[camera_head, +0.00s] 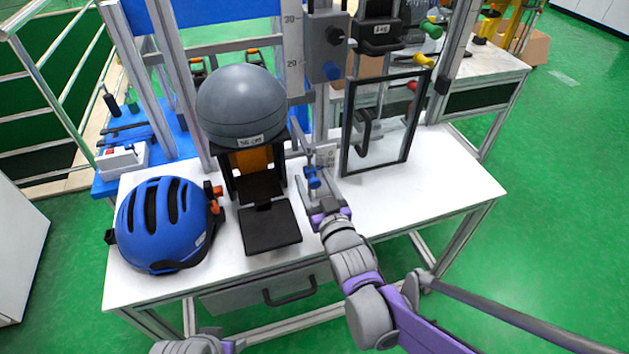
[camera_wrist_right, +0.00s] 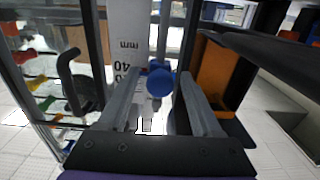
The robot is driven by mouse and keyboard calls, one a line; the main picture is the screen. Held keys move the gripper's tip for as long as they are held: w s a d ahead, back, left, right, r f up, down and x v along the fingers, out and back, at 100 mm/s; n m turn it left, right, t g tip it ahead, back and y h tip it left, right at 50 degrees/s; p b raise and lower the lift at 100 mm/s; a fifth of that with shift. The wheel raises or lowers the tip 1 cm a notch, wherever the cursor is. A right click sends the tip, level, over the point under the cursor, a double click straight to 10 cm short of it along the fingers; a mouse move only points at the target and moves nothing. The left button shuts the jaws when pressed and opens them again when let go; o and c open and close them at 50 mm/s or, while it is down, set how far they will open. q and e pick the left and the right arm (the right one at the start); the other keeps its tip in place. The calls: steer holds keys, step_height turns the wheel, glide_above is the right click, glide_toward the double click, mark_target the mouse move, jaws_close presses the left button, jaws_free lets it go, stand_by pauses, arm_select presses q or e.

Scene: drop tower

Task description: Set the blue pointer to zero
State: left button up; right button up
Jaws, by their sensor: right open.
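The blue pointer knob (camera_head: 312,180) is small and round, low on the front of the drop tower, beside a short white mm scale (camera_head: 325,155). My right gripper (camera_head: 311,172) is open at the knob. In the right wrist view the knob (camera_wrist_right: 160,83) shows between the two spread grey fingers (camera_wrist_right: 161,80), with gaps on both sides. The mm scale (camera_wrist_right: 128,45) stands behind it, with 40 readable. The exact mark at the pointer is hidden.
A grey ball (camera_head: 241,100) sits above a dark stand, left of the gripper. A blue helmet (camera_head: 163,222) lies on the white table (camera_head: 440,190). A black-framed clear panel (camera_head: 388,125) stands to the right. The table's right side is clear.

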jaws_close()
stand_by(1.3)
